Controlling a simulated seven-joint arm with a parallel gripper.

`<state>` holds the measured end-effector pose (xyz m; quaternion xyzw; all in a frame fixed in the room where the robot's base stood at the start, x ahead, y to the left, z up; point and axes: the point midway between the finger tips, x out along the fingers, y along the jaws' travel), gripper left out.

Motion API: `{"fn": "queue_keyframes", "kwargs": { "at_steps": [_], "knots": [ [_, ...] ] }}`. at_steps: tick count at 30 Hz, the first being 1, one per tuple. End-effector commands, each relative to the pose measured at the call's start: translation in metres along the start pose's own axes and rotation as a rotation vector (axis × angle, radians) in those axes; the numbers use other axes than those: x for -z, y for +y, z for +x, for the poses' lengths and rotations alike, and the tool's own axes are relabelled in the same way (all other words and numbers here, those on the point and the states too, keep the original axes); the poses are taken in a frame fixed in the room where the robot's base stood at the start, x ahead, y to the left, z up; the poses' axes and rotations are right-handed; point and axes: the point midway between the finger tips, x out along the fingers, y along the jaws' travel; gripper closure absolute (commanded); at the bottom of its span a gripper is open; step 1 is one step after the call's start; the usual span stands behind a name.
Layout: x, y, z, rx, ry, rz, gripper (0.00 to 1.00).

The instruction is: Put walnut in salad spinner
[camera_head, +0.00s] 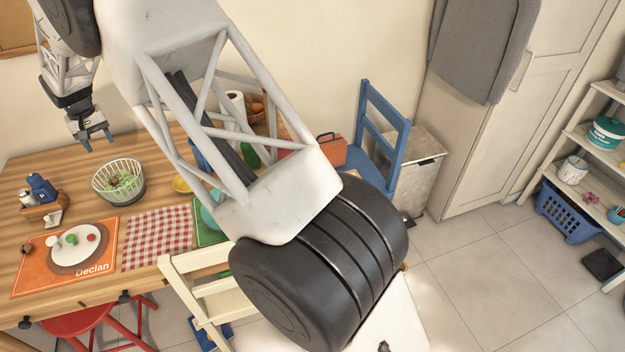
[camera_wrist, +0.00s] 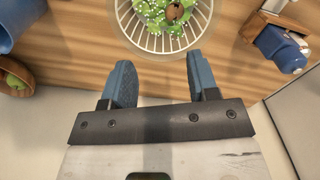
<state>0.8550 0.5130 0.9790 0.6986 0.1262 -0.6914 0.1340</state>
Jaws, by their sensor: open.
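The salad spinner (camera_head: 110,192), a pale slatted basket with green leaves in it, stands on the wooden table. It also shows at the top of the wrist view (camera_wrist: 152,42). A small brown lump, which looks like the walnut (camera_wrist: 174,11), lies on the leaves inside the basket; in the head view it is too small to make out surely. My gripper (camera_head: 97,142) is open and empty, above the table on the far side of the spinner. In the wrist view its blue fingers (camera_wrist: 160,66) are apart, with nothing between them.
An orange placemat (camera_head: 30,280) holds a plate with food, and a small brown round thing (camera_head: 26,249) lies at its left. A blue-topped bottle (camera_head: 40,186) stands left of the spinner.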

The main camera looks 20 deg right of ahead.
Motion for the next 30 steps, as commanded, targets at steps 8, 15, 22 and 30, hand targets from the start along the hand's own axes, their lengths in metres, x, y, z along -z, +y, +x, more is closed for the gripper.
{"fn": "queue_keyframes", "kwargs": {
  "at_steps": [8,15,22,30],
  "knots": [
    [-0.043,0.057,-0.053,0.004,0.022,0.036,0.46],
    [-0.091,0.107,-0.096,0.005,0.040,0.071,0.46],
    [-0.144,0.150,-0.131,0.006,0.058,0.103,0.46],
    [-0.211,0.194,-0.165,0.005,0.080,0.141,0.46]
  ]
}}
